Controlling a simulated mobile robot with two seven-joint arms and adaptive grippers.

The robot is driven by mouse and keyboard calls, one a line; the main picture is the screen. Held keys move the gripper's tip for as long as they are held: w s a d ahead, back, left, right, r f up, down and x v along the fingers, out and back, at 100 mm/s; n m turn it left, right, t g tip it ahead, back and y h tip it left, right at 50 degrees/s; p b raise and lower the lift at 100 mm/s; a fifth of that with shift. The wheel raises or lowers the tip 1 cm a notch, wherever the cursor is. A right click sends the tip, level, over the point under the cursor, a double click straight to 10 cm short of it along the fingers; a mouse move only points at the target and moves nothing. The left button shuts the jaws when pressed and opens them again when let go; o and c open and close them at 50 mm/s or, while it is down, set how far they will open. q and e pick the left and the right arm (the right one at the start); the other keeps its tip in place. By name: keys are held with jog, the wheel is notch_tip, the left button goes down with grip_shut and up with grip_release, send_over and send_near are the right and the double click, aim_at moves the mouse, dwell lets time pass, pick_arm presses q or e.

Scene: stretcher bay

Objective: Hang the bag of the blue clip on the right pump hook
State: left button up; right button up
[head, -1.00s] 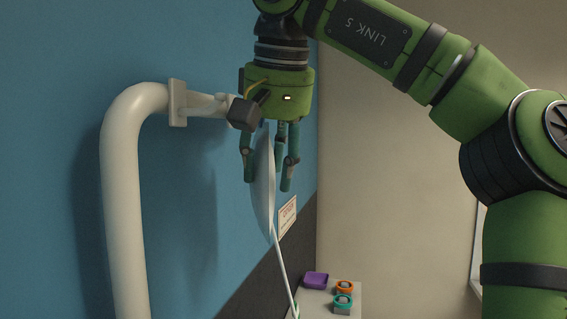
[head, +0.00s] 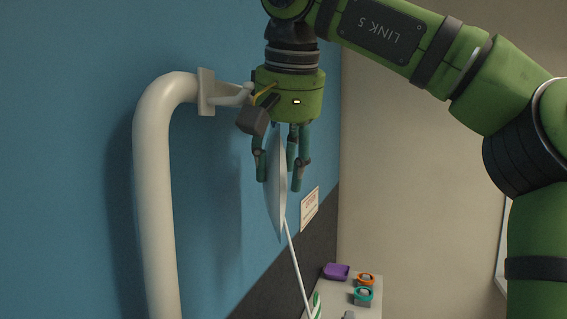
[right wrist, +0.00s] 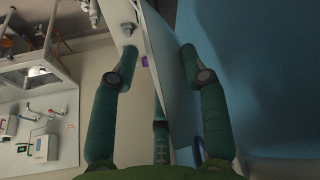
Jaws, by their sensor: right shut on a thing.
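My right gripper (head: 281,172) points down in the head view and is shut on a thin, pale bag (head: 275,205). The bag hangs edge-on between the fingers, and a white tube runs down from its lower end. In the right wrist view the bag (right wrist: 172,75) also stands between the fingers. A short arm (head: 234,97) reaches from the wall rail's bracket to behind my right gripper; its end is hidden, so I cannot tell whether it is a hook. I cannot make out the blue clip or the right pump hook. My left gripper is not in view.
A thick white rail (head: 154,180) stands by the blue wall, left of the gripper. A low pale table below carries a purple tray (head: 336,271), an orange-ringed item (head: 365,279) and a teal-ringed item (head: 364,296). White devices (right wrist: 35,145) show at left in the wrist view.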

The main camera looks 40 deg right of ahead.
jog(key=o, duration=1.5)
jog(key=shift+c, duration=0.2)
jog(key=shift+r, duration=0.3)
jog(key=s+a, duration=0.6)
jog(key=s, duration=0.4)
jog(key=shift+s+a+r, duration=0.2)
jog(key=shift+a+r, duration=0.05)
jog(key=shift+a, duration=0.05)
